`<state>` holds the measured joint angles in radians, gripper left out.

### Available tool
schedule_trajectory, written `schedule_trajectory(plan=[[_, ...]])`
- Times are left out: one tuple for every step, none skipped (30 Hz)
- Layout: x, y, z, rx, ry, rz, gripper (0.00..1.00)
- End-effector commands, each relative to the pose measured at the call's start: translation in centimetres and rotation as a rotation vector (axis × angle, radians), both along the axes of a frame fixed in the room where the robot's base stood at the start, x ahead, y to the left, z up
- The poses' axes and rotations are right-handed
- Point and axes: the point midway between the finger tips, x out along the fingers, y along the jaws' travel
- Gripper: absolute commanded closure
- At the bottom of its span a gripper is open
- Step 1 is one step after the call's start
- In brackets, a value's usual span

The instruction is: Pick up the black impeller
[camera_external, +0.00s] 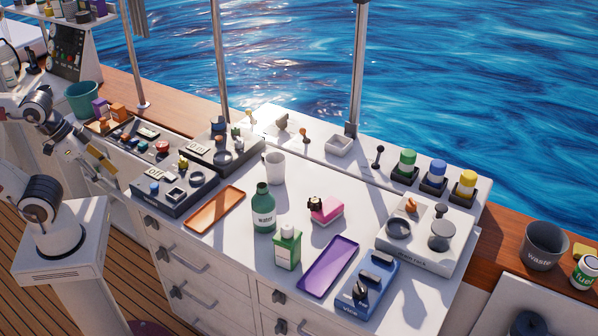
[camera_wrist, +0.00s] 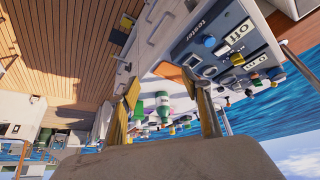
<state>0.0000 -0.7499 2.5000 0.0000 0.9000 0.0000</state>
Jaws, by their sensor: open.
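A small black part with a light centre (camera_external: 314,203), which may be the black impeller, sits at the left end of a pink block (camera_external: 328,210) on the white counter. It is too small to be sure of its shape. My gripper (camera_external: 102,163) is at the left, beside the counter's left end and well away from that part. In the wrist view my gripper (camera_wrist: 166,98) shows two yellowish fingers spread apart with nothing between them. I cannot make out the impeller in the wrist view.
A green bottle (camera_external: 263,212), a green carton (camera_external: 287,248), a white cup (camera_external: 275,168), an orange tray (camera_external: 215,209) and a purple tray (camera_external: 328,267) surround the pink block. A blue vice (camera_external: 367,290) and a drain rack (camera_external: 420,253) stand at the right. Control panels (camera_external: 172,190) line the left.

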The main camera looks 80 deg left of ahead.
Motion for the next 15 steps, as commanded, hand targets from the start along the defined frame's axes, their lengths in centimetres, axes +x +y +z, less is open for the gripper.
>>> schedule_trajectory(plan=[[0.0, 0.0, 0.0, 0.0, 0.0, 0.0, 0.52], [0.0, 0.0, 0.0, 0.0, 0.0, 0.0, 0.49], [0.0, 0.0, 0.0, 0.0, 0.0, 0.0, 0.48], [0.0, 0.0, 0.0, 0.0, 0.0, 0.0, 0.48], [0.0, 0.0, 0.0, 0.0, 0.0, 0.0, 0.48], [0.0, 0.0, 0.0, 0.0, 0.0, 0.0, 0.48], [0.0, 0.0, 0.0, 0.0, 0.0, 0.0, 0.48], [0.0, 0.0, 0.0, 0.0, 0.0, 0.0, 0.48], [0.0, 0.0, 0.0, 0.0, 0.0, 0.0, 0.48], [0.01, 0.01, 0.0, 0.0, 0.0, 0.0, 0.48], [0.04, 0.02, 0.02, 0.001, -0.001, 0.0, 0.48], [0.15, 0.06, 0.07, 0.002, -0.002, 0.001, 0.48], [0.26, 0.1, 0.11, 0.002, -0.004, 0.002, 0.48], [0.41, 0.16, 0.16, 0.004, -0.006, 0.003, 0.48], [0.71, 0.27, 0.29, 0.007, -0.01, 0.006, 0.48]])
